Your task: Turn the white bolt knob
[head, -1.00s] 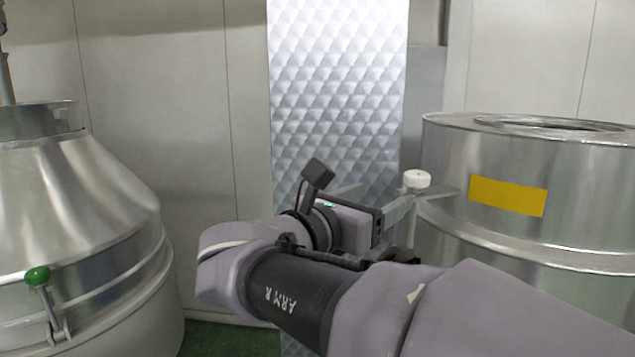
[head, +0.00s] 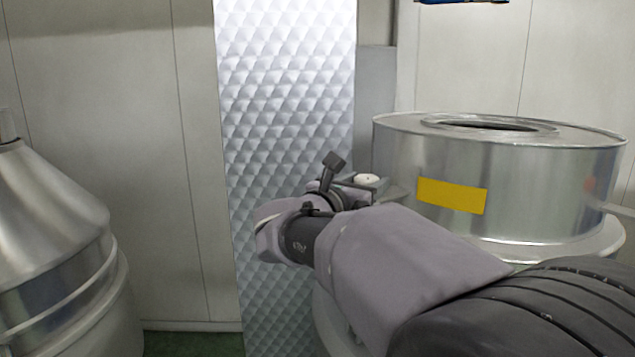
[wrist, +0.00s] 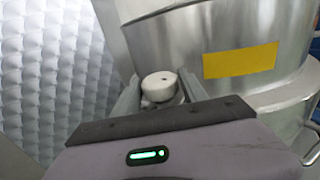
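The white bolt knob (head: 367,179) shows in the head view beside the big steel drum, partly hidden behind my gripper (head: 362,188). In the wrist view the round knob (wrist: 160,87) has a small dark dot on top and sits just ahead of the gripper body. My gripper's two grey fingers (wrist: 163,95) stand apart, one on the left and one on the right of the knob. The gripper is open. A small gap shows on the left side; contact on the right cannot be told.
The steel drum (head: 545,160) with a yellow label (head: 452,196) stands close to the right of the knob. A quilted metal panel (head: 285,110) rises behind my gripper. A conical steel vessel (head: 45,220) stands at the far left, with clear wall between.

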